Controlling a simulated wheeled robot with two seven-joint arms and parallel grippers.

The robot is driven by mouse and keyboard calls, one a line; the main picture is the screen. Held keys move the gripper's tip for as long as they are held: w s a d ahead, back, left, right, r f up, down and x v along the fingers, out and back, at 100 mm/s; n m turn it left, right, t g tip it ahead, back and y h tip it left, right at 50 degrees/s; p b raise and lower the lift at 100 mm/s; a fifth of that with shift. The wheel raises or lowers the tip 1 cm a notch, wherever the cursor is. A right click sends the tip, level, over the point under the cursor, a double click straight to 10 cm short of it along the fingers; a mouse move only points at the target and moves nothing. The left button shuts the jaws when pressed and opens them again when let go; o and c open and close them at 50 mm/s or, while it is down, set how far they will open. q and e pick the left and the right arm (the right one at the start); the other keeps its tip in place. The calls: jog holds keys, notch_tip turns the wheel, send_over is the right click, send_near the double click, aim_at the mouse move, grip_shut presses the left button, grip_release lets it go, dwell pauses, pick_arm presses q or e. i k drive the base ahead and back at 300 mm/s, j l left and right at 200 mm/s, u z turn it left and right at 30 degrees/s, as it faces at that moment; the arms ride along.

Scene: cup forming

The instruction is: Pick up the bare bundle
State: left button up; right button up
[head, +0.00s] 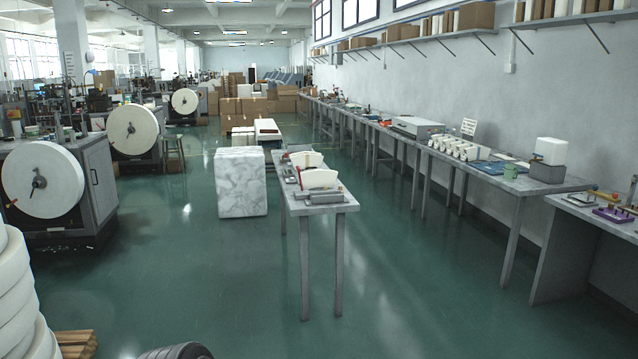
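Two white, fan-shaped stacks stand upright on the narrow grey table (330,209) in the middle of the room. The nearer white stack (320,179) is close to the table's front end. The farther white stack (303,158) is behind it. They look like bundles of paper blanks, but at this distance I cannot tell which one is bare. Grey blocks (318,198) lie in front of the nearer stack. Small red parts (299,178) show at its left side. Neither of my grippers is in view.
A marbled white block (241,182) stands left of the narrow table. Machines with big white paper rolls (42,180) line the left. A long workbench (515,186) runs along the right wall. Stacked white rolls (14,300) are at lower left.

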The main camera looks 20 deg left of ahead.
aim_at(319, 177)
jog(key=i+j+u, duration=0.7)
jog(key=i, duration=0.15)
jog(key=i+u, duration=0.5)
jog(key=i, duration=1.15)
jog(key=i+j+z, duration=0.1)
jog(key=i+z, duration=0.35)
jog(key=i+j+z, duration=0.3)
jog(key=i+z, duration=0.2)
jog(key=i+j+z, duration=0.65)
jog(key=j+z, duration=0.25)
jog(key=i+j+z, duration=0.2)
jog(key=j+z, duration=0.2)
jog(key=i+j+z, duration=0.1)
jog(key=j+z, duration=0.75)
jog(key=j, duration=0.1)
